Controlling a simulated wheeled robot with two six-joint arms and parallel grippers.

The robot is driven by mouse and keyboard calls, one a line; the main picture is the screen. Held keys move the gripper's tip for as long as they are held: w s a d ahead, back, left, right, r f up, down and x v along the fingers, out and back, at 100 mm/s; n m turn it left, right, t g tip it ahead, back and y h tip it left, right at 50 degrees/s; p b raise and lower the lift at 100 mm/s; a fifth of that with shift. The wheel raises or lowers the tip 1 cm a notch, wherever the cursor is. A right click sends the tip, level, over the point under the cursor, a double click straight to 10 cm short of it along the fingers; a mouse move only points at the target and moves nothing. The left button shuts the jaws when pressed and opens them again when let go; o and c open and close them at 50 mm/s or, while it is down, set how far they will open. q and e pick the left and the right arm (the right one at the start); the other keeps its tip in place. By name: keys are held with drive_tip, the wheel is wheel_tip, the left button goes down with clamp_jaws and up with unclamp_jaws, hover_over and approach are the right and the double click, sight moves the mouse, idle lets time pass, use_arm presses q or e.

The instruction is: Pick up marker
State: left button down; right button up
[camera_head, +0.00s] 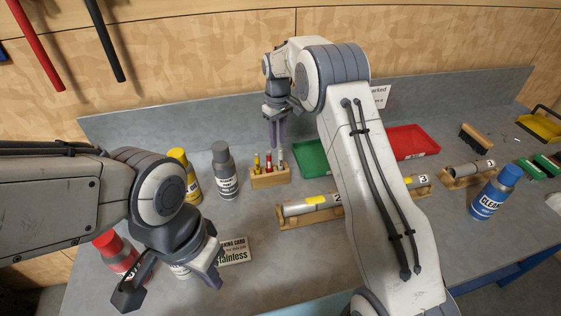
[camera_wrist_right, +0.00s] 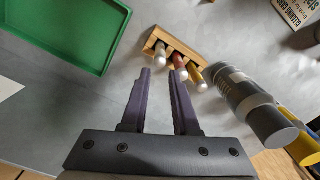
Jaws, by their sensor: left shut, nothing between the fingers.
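Several markers stand in a small wooden block (camera_head: 270,179), including a yellow one (camera_head: 257,162), a red one (camera_head: 268,163) and a silver one (camera_head: 281,160). In the right wrist view the block (camera_wrist_right: 172,45) holds a silver marker (camera_wrist_right: 160,48), a red one (camera_wrist_right: 181,69) and a yellow one (camera_wrist_right: 196,76), all with pale ends. My right gripper (camera_head: 278,144) hangs fingers-down above and behind the block. Its fingers are apart with nothing between them in the right wrist view (camera_wrist_right: 160,76). My left gripper (camera_head: 211,282) is shut and empty at the front left, beside a card.
Grey (camera_head: 224,170) and yellow (camera_head: 184,175) bottles stand left of the block. A green tray (camera_head: 311,158) and a red tray (camera_head: 412,141) lie to its right. Numbered tubes on wooden stands (camera_head: 310,207) lie in front. A blue cleaner bottle (camera_head: 495,192) stands right.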

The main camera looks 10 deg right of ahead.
sight(281, 158)
drive_tip(key=f+p, duration=0.1)
drive_tip(key=f, duration=0.1)
drive_tip(key=f+p, duration=0.1)
drive_tip(key=f, duration=0.1)
drive_tip(key=s+f+p, duration=0.1)
drive_tip(key=f, duration=0.1)
drive_tip(key=shift+d+f, duration=0.3)
drive_tip(key=shift+f, duration=0.7)
clamp_jaws()
